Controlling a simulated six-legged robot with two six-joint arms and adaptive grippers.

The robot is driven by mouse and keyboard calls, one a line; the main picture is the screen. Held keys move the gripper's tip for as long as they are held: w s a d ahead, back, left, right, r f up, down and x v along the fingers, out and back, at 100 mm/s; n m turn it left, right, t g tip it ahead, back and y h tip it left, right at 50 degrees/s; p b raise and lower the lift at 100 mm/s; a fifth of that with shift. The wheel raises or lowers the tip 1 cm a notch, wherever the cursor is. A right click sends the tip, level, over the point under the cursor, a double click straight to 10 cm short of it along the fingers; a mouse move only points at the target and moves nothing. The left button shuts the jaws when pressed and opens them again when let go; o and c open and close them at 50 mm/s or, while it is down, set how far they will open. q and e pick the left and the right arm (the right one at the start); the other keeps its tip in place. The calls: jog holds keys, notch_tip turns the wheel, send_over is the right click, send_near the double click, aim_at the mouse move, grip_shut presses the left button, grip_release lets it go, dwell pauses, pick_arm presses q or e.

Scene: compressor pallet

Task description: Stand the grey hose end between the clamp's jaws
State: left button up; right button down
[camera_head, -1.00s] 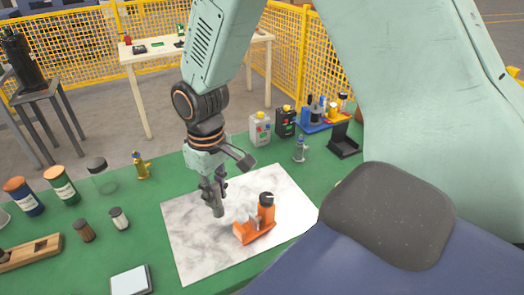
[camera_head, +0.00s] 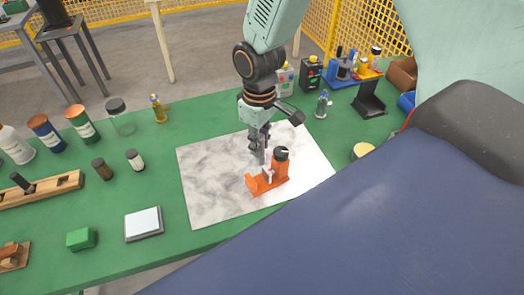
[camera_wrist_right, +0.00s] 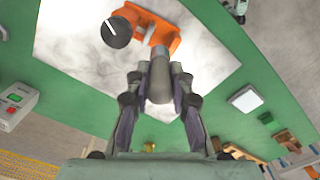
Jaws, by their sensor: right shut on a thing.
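The orange clamp (camera_head: 254,186) with a black knob (camera_head: 281,153) stands on the white marbled sheet (camera_head: 208,190); it also shows at the top of the right wrist view (camera_wrist_right: 158,30). My right gripper (camera_head: 262,150) is just behind the clamp, pointing down. It is shut on the grey hose end (camera_wrist_right: 160,80), which shows between its fingers in the right wrist view. The hose end's far tip overlaps the clamp's edge there; I cannot tell whether it touches the clamp or is between the jaws. My left gripper is not in view.
The green table (camera_head: 150,185) holds bottles and jars on the left, a white-topped square (camera_head: 144,223) and a green block (camera_head: 81,239) in front. A small grey fitting (camera_head: 322,105), a black holder (camera_head: 369,100) and a blue rack (camera_head: 350,72) stand at the back right.

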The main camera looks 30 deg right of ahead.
aim_at(262, 153)
jog(key=f, duration=0.3)
jog(key=shift+d+f, duration=0.25)
jog(key=shift+f, duration=0.05)
jog(key=shift+w+a+f, duration=0.1)
jog(key=shift+a+f, duration=0.05)
jog(key=shift+f, duration=0.05)
jog(key=shift+a, duration=0.2)
jog(key=shift+d, duration=0.25)
jog(key=shift+d+f, duration=0.15)
jog(key=shift+f, duration=0.2)
jog(key=shift+a+f, duration=0.25)
jog(key=shift+a, duration=0.1)
jog(key=c, duration=1.2)
grip_release()
jog(key=shift+d, duration=0.25)
jog(key=shift+a+r, duration=0.1)
jog(key=shift+a, duration=0.05)
